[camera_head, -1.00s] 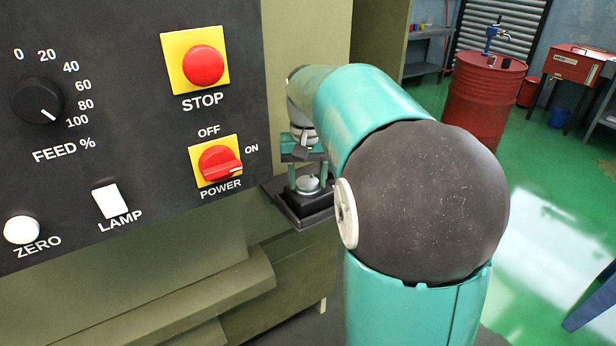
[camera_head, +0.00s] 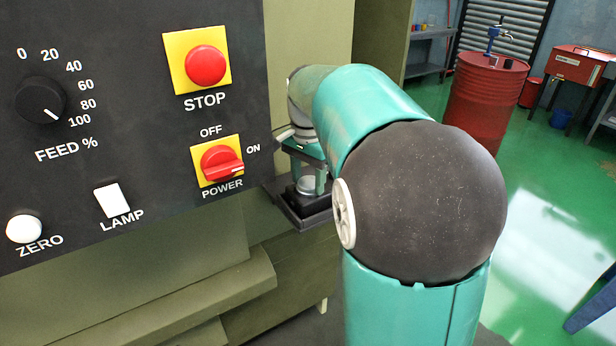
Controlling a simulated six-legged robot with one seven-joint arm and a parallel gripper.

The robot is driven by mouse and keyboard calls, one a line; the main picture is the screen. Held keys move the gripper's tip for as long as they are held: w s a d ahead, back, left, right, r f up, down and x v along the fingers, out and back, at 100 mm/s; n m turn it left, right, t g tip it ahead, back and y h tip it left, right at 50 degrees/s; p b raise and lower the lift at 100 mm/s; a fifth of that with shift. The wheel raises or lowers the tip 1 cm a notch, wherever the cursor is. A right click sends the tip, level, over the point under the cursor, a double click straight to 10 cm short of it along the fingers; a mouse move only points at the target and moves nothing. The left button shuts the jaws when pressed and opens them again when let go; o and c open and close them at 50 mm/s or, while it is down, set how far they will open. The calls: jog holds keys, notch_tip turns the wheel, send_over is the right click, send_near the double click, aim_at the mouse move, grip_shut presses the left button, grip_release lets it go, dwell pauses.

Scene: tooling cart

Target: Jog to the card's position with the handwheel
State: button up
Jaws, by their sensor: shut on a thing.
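My gripper (camera_head: 306,172) is partly hidden behind my own teal arm, to the right of the control panel. Its green fingers stand on either side of a small silver round part (camera_head: 307,186) and are shut on it. The silver part sits over a dark ledge (camera_head: 303,215) that juts out from the machine. It may belong to the handwheel, but too little shows to be sure. I cannot see a full wheel, its scale or the card. A pale rod-like piece (camera_head: 285,134) shows at the left of my wrist.
The black panel (camera_head: 135,165) holds a feed dial (camera_head: 40,100) pointing near 100, a red stop button (camera_head: 205,65), a red power switch (camera_head: 221,165), a lamp switch (camera_head: 111,200) and a zero button (camera_head: 24,228). A red drum (camera_head: 483,105) stands on open green floor.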

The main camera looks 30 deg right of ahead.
aim_at(308, 183)
jog(key=shift+m, duration=0.3)
jog(key=o, duration=1)
notch_tip(308, 183, up, 14)
jog(key=shift+f, duration=0.1)
dwell(0.5)
